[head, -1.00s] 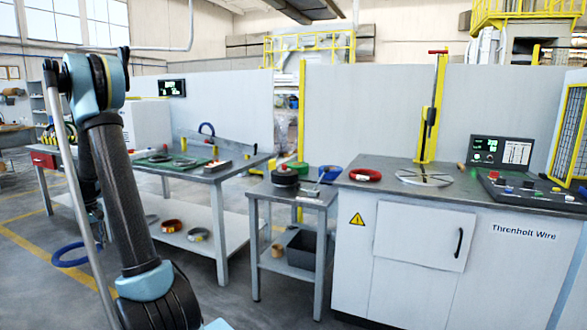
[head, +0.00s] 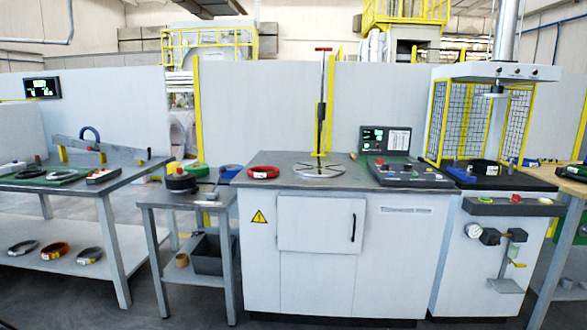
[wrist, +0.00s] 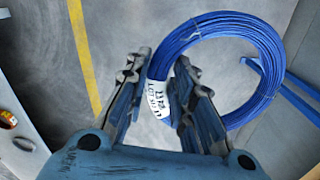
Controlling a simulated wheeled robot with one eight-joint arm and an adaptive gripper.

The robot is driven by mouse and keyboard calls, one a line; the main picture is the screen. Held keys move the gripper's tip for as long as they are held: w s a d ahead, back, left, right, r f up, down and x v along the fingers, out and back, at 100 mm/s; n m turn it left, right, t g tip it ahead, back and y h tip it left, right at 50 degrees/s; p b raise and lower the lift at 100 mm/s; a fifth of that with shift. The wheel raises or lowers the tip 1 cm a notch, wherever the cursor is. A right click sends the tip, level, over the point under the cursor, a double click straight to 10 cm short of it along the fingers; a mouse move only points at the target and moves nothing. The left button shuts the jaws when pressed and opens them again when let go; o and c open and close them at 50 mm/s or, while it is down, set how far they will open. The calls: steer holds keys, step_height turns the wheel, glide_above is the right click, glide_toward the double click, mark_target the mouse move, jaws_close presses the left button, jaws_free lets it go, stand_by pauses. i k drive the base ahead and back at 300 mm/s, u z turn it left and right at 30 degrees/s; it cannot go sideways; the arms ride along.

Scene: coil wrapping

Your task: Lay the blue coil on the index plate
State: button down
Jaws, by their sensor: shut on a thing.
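The blue coil (wrist: 235,30) is a ring of blue wire with a white handwritten label (wrist: 158,85). My gripper (wrist: 157,72) is shut on the coil at this label, and the rest of the ring sticks out to the upper right above the grey floor. Neither my gripper nor the held coil shows in the head view. The index plate (head: 320,171) is a pale round disc with dark radial lines on the white cabinet's grey top, at the foot of a yellow post. Nothing lies on it.
A red coil (head: 263,172) lies left of the plate. A control panel (head: 408,173) and a screen stand to its right. A small side table (head: 205,200) holds a black coil and tape rolls. A caged press (head: 480,120) is farther right.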

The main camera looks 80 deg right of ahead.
mark_target(319, 168)
steer(key=z, duration=0.05)
steer(key=k, duration=2)
steer(key=z, duration=1.6)
steer(key=i, duration=1)
steer(key=u, duration=0.05)
